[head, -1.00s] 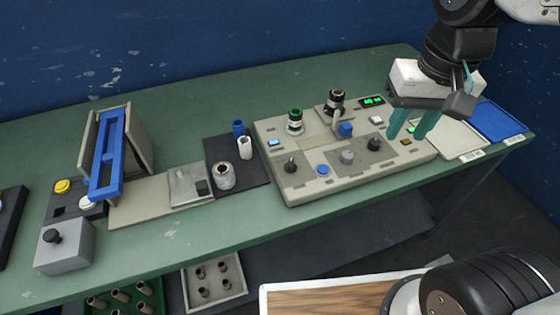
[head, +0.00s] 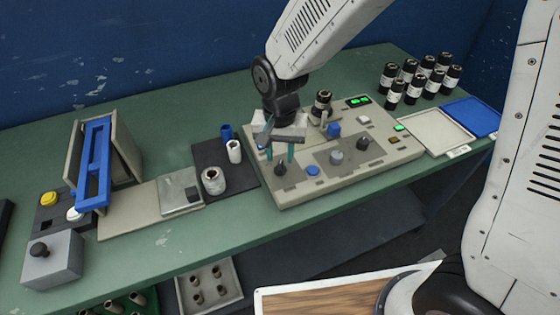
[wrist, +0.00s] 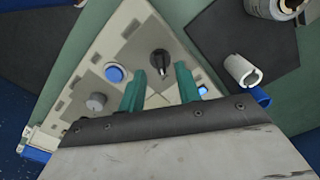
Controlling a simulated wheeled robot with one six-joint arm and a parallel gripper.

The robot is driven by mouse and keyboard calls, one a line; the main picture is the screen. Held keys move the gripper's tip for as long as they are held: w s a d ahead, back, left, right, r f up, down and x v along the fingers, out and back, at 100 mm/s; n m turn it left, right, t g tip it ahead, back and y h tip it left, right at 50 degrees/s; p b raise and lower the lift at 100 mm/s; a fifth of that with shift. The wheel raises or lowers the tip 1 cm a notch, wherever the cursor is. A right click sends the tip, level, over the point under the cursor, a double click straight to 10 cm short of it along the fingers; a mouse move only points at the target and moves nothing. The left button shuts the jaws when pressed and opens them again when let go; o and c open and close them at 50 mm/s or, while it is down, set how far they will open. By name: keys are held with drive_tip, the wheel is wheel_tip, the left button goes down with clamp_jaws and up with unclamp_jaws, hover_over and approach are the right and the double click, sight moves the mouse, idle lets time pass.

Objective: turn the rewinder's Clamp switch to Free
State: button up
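The rewinder is a beige control panel (head: 265,197) on the green table. At its left front corner is a black rotary switch (head: 280,169), which also shows in the wrist view (wrist: 159,60). Another black switch (head: 362,144) is at the right. The switch labels are too small to read, so I cannot tell which is Clamp. My gripper (head: 279,157) is over the panel's left part, pointing down. Its two teal fingers are apart and empty. In the wrist view the fingertips (wrist: 161,70) lie on either side of the left black switch, apparently above it; contact is not visible.
A blue button (head: 312,171) and grey knob (head: 336,157) are right of that switch. Left, a dark mat (head: 208,155) holds white and blue cylinders and a metallic roll. Several black spools (head: 409,68) stand back right.

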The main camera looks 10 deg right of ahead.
sight(280, 166)
drive_tip(key=shift+f, duration=1.85)
clamp_jaws()
